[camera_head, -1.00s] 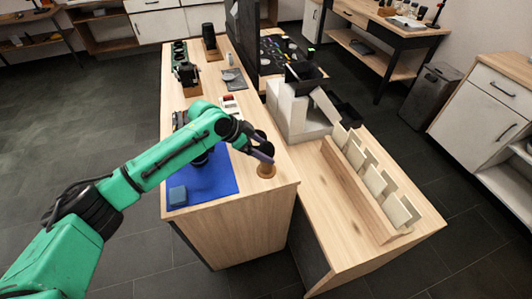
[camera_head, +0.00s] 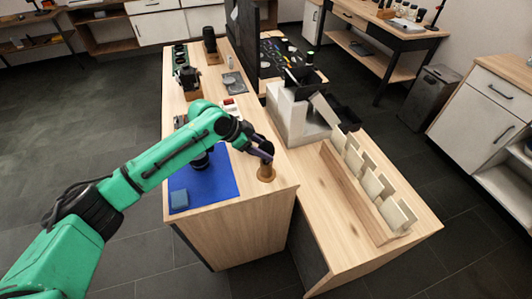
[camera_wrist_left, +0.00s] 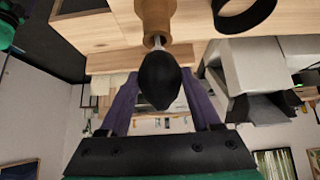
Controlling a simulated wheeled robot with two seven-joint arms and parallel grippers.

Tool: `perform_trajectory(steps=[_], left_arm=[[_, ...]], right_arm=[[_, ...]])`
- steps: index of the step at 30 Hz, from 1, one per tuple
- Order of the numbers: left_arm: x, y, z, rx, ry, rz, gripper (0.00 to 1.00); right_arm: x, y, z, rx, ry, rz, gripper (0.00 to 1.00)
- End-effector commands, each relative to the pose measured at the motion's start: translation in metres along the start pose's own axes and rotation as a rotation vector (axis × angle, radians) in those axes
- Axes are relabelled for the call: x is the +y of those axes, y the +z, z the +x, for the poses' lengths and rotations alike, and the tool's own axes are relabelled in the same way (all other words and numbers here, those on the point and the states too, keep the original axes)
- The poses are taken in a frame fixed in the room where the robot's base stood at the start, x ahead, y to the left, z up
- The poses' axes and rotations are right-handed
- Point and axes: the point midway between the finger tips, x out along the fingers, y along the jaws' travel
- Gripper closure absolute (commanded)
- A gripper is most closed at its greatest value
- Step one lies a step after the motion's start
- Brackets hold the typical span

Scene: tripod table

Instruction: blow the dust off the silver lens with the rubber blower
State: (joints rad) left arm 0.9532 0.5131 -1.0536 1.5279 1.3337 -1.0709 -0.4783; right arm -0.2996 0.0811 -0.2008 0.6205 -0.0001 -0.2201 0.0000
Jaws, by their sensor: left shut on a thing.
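The rubber blower, a black bulb with a thin pale nozzle (camera_wrist_left: 160,80), is between the purple fingers of my left gripper (camera_wrist_left: 162,100). In the head view the left gripper (camera_head: 264,150) is at the wooden stand (camera_head: 266,172) near the table's front right corner. In the wrist view the blower's nozzle still meets the stand (camera_wrist_left: 155,18); I cannot tell how deep it sits. A dark cylindrical lens (camera_head: 200,160) stands on the blue mat (camera_head: 215,184), partly hidden by my arm. I cannot make out which lens is silver. My right gripper is out of view.
A blue-grey block (camera_head: 179,199) lies on the mat's front corner. A dark ring (camera_wrist_left: 245,14) is near the stand in the wrist view. To the right are a white box (camera_head: 288,112) and a slotted wooden rack (camera_head: 360,195). A dark panel (camera_head: 243,40) rises behind.

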Motion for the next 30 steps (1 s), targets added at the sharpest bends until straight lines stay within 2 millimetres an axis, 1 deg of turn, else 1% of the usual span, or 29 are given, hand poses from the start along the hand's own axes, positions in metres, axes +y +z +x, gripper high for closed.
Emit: perform_trajectory(steps=[1, 22, 25, 30], left_arm=[[0.000, -0.005, -0.006, 0.001, 0.000, 0.000, 0.46], [0.000, -0.039, -0.046, 0.001, 0.000, 0.000, 0.46], [0.000, -0.041, -0.048, 0.001, 0.000, -0.001, 0.46], [0.001, -0.039, -0.046, 0.001, 0.000, -0.002, 0.46]], right_arm=[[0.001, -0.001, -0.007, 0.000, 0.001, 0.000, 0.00], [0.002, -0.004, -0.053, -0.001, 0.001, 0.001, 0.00], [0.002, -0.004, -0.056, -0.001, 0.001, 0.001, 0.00], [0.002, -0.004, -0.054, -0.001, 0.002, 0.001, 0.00]])
